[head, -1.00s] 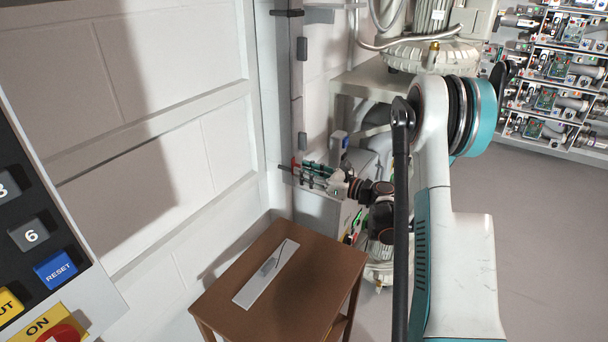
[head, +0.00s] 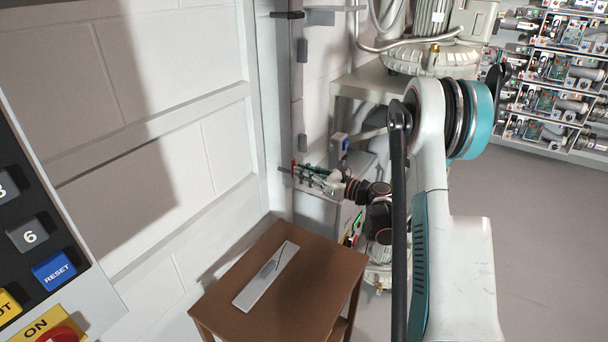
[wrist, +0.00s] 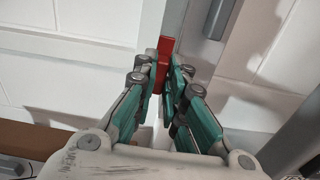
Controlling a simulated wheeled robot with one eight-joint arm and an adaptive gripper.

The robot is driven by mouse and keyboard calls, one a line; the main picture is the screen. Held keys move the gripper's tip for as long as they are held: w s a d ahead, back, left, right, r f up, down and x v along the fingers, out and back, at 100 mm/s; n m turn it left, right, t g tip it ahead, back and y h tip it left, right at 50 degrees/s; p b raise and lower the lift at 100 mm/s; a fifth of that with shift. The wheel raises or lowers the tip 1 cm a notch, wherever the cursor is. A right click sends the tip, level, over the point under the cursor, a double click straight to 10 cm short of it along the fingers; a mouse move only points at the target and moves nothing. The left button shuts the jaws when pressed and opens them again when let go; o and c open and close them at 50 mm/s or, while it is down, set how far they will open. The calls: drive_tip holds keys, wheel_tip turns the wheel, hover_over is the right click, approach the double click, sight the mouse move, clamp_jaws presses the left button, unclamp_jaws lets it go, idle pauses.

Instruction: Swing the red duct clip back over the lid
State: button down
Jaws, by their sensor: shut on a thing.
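The red duct clip (wrist: 164,58) is an upright red bar in the wrist view. It sits between the fingertips of my gripper (wrist: 162,78), which is shut on it. In the head view my gripper (head: 298,170) reaches left to the wall post, and only a small bit of red shows at its tips. The clip's lower part is hidden by the fingers. I cannot make out the lid clearly in either view.
A brown table (head: 235,262) with a flat grey plate (head: 266,275) stands below my gripper. A grey wall post (head: 278,110) rises close to the fingertips. A shelf with a blower (head: 432,60) is behind my arm. Open floor (head: 545,240) lies at right.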

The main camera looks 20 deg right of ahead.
drive_tip(key=shift+w+d+f+m+b, duration=0.2)
drive_tip(key=shift+m+b, duration=0.6)
drive_tip(key=shift+m, duration=2.15)
drive_tip(key=shift+w+d+f+m+b, duration=0.2)
drive_tip(key=shift+m+b, duration=0.65)
drive_tip(key=shift+m, duration=2.05)
drive_tip(key=shift+s+d+f+m+b, duration=0.25)
drive_tip(key=shift+m+b, duration=0.55)
drive_tip(key=shift+m, duration=2.15)
drive_tip(key=shift+w+a, duration=0.1)
drive_tip(key=shift+w, duration=0.1)
drive_tip(key=c, duration=1.6)
unclamp_jaws()
drive_tip(key=shift+c, duration=0.2)
